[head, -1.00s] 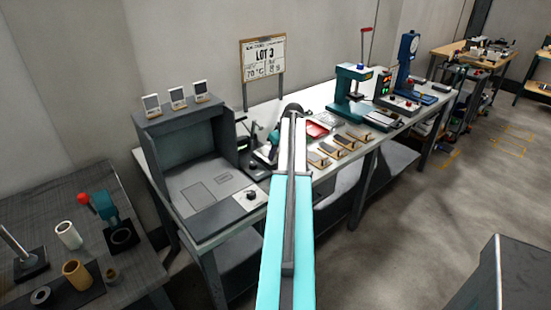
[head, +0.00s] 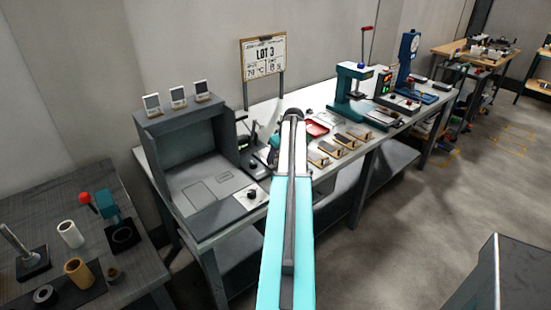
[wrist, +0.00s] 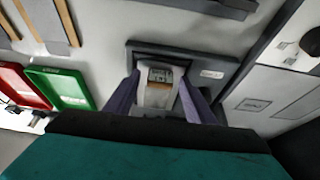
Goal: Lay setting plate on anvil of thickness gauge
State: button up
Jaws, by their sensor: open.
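In the wrist view my gripper (wrist: 160,106) is open, one dark purple finger on each side of a pale block-like part. This part has a small display (wrist: 160,75) and a tan strip (wrist: 158,93). It stands by a dark grey base (wrist: 222,68) on the bench and looks like the thickness gauge, but I cannot be sure. Whether the fingers touch it is unclear. I cannot pick out the setting plate or the anvil for certain. In the head view my own arm hides the gripper's fingertips and most of the gauge area.
A red tray (wrist: 22,86) and a green tray (wrist: 62,88) lie at the left in the wrist view. In the head view several tan holders with dark tops (head: 331,149) line the bench's front edge. A grey booth (head: 187,125) stands left of my arm.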

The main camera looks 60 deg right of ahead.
jog(key=b+v, duration=0.2)
jog(key=v, duration=1)
dwell(0.6)
